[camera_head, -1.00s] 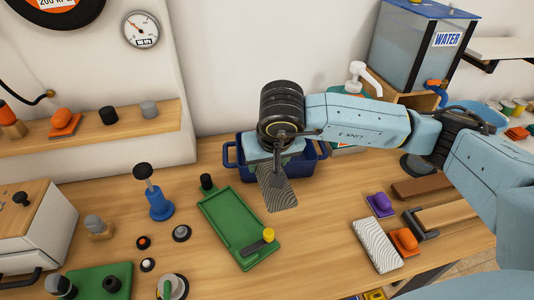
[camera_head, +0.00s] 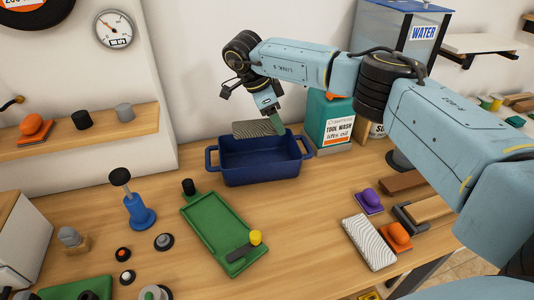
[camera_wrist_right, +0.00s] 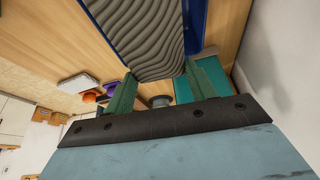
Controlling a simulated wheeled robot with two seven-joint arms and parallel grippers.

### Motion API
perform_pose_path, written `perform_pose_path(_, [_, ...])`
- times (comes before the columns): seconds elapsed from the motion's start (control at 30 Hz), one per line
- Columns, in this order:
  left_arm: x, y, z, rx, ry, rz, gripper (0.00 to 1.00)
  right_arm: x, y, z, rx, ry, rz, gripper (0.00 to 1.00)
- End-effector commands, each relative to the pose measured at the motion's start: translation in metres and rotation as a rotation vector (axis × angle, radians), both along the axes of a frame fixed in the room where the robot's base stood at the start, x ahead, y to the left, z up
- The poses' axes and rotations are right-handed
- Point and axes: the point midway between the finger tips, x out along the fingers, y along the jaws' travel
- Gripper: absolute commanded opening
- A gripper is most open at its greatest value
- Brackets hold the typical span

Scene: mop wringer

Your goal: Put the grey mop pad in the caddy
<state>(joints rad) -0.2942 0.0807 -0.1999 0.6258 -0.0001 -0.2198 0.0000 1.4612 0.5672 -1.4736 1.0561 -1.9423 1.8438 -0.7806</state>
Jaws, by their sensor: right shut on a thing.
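My right gripper (camera_head: 276,123) is shut on the grey mop pad (camera_head: 256,128), a flat slab with wavy ridges. The head view shows the pad lying crosswise at the back rim of the caddy (camera_head: 259,170), an open blue tub with side handles that looks empty. I cannot tell whether the pad touches the rim. In the right wrist view the pad (camera_wrist_right: 148,38) runs up from between the green fingers (camera_wrist_right: 158,88), with a blue strip of the caddy (camera_wrist_right: 195,18) beside it. My left gripper is not in view.
A green tool wash container (camera_head: 330,122) stands right of the caddy. A green tray (camera_head: 217,228) lies in front. A pale wavy pad (camera_head: 369,242), an orange-handled block (camera_head: 397,236) and a purple one (camera_head: 369,200) lie at the right. A blue plunger-like tool (camera_head: 139,212) stands at the left.

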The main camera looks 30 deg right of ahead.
Motion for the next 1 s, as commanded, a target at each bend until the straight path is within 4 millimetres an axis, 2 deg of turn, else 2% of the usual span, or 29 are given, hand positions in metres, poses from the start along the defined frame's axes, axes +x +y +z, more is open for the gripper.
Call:
perform_pose_path(0.03, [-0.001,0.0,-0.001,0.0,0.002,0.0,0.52,-0.001,0.0,-0.012,-0.001,0.004,0.001,0.34])
perform_pose_path(0.1, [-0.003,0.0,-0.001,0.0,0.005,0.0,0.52,-0.001,0.0,-0.024,0.0,0.004,0.001,0.34])
perform_pose_path(0.37, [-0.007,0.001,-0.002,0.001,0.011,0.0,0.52,0.0,0.0,-0.047,0.0,0.002,0.004,0.34])
perform_pose_path(0.57, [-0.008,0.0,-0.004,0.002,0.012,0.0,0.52,-0.001,0.0,-0.074,0.0,0.003,0.003,0.34])
perform_pose_path(1.0, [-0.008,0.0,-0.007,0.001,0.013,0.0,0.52,0.0,0.0,-0.082,0.0,0.002,0.004,0.34])
